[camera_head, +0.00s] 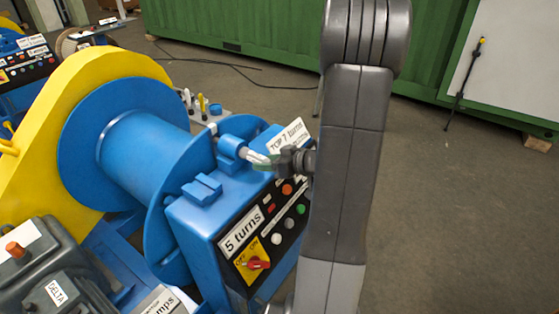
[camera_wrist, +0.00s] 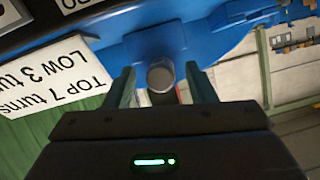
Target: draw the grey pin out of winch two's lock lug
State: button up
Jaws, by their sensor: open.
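The grey pin (camera_wrist: 160,74) shows its round end in the wrist view, in front of the blue lock lug (camera_wrist: 153,46). My gripper (camera_wrist: 161,80) is open, with one finger on each side of the pin's end. Thin gaps show between the pin and both fingers. In the head view, the blue lug (camera_head: 231,150) sits on top of the winch's control box, and my gripper (camera_head: 268,161) reaches it from the right. The pin is hard to tell from the fingers there. No label naming winch two is readable.
The blue control box (camera_head: 205,235) below carries buttons, a red switch (camera_head: 257,263) and a "5 turns" label. A white "TOP 7 turns" sign (camera_wrist: 62,88) stands close beside my gripper. The blue drum (camera_head: 140,150) is at left. Open floor (camera_head: 470,230) lies right.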

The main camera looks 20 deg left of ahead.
jog(key=shift+a+f, duration=0.15)
jog(key=shift+a, duration=0.2)
jog(key=shift+c, duration=0.2)
grip_shut()
jog(key=s+d+b, duration=0.3)
jog(key=d+b, duration=0.2)
jog(key=d, duration=0.3)
jog(key=s+d+b, duration=0.3)
jog(key=d+b, duration=0.1)
jog(key=d, duration=0.5)
jog(key=shift+d+b, duration=0.2)
jog(key=shift+b, duration=0.2)
dwell(1.6)
